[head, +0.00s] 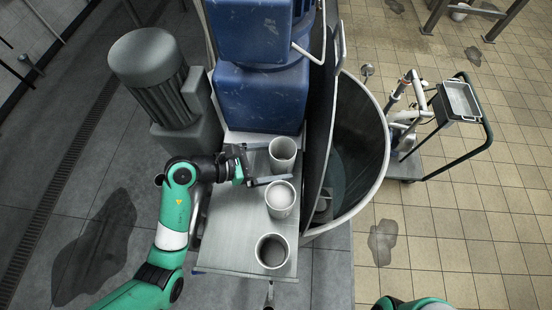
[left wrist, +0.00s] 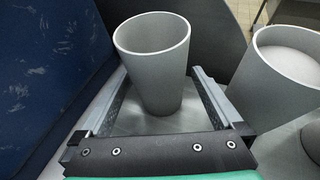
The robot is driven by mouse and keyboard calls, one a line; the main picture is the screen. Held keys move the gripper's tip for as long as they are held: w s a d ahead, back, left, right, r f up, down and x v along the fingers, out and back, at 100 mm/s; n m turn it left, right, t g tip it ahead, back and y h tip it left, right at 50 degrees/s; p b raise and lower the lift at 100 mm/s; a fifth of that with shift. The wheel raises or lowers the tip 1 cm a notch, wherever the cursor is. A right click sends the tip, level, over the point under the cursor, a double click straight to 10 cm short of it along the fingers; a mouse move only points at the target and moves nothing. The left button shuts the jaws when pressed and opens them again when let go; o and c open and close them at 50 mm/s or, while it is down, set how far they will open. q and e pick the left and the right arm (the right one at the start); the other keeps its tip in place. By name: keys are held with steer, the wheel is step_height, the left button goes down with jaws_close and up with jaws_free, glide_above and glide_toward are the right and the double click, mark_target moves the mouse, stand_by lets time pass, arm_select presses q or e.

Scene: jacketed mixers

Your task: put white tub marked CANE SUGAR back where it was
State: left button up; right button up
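Three white-grey tubs stand upright in a row on a steel shelf (head: 228,235): a far tub (head: 283,165), a middle tub (head: 281,208) and a near tub (head: 272,251). No marking can be read, so I cannot tell which is CANE SUGAR. The middle tub holds pale material; it also shows in the left wrist view (left wrist: 290,85). My left gripper (head: 274,163) is open at the far tub, which stands between its spread fingers in the left wrist view (left wrist: 155,75), with gaps visible.
A blue machine housing (head: 262,95) stands behind the far tub. A large open steel vessel (head: 362,135) is right of the shelf. A grey motor (head: 150,65) is at left. A trolley (head: 460,105) stands on the tiled floor, which has wet patches.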

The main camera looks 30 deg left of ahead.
arm_select(q)
steer(key=shift+r, duration=0.2)
steer(key=v, duration=1.2)
